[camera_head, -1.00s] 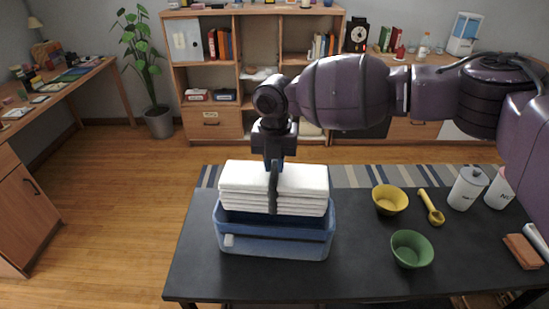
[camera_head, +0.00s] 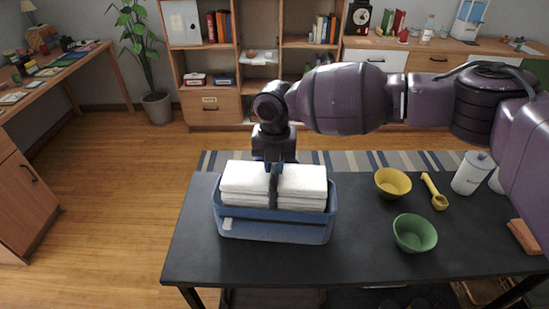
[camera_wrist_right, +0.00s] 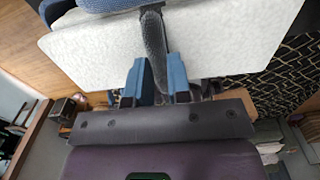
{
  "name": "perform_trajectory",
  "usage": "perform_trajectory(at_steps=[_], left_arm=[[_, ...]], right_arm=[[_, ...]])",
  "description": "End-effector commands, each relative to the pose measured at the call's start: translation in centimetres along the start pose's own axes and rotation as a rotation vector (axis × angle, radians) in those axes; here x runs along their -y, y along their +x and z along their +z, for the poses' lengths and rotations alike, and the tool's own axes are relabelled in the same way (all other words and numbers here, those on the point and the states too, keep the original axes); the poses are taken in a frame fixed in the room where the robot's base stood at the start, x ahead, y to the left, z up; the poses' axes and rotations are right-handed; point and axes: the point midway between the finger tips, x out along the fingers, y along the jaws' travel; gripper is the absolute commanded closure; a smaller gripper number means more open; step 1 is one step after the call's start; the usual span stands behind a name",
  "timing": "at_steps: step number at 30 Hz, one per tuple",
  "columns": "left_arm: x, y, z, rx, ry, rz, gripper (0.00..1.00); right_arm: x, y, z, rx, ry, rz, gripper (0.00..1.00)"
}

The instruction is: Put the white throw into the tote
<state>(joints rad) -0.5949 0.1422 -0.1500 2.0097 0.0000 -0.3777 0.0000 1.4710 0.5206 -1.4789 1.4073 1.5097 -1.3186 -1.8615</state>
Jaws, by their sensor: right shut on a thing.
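The white throw (camera_head: 245,184) is folded into a thick stack. In the head view its lower part is inside the blue tote (camera_head: 276,230) and its upper part stands above the rim. My right gripper (camera_head: 274,180) is shut on the throw from above, at its middle. In the right wrist view the fingers (camera_wrist_right: 156,80) lie against the pale throw (camera_wrist_right: 215,40). Whether the throw touches the tote's floor is hidden by the tote's front wall. My left gripper is not in view.
The tote stands on a dark table (camera_head: 350,262). To its right are a yellow bowl (camera_head: 393,183), a green bowl (camera_head: 414,233), a yellow scoop (camera_head: 434,192) and a white canister (camera_head: 470,174). The table's left end is clear. A wooden shelf (camera_head: 208,105) stands behind.

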Motion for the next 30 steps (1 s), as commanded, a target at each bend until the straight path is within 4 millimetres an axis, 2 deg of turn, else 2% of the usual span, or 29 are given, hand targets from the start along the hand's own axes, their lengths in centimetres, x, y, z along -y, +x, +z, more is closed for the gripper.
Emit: perform_trajectory(at_steps=[18, 30], left_arm=[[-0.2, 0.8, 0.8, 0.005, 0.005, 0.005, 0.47], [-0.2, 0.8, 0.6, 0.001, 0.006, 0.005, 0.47]], right_arm=[[0.0, 4.0, 0.0, -0.001, 0.000, 0.001, 1.00], [0.0, 4.8, 0.0, 0.001, 0.000, 0.001, 1.00]])
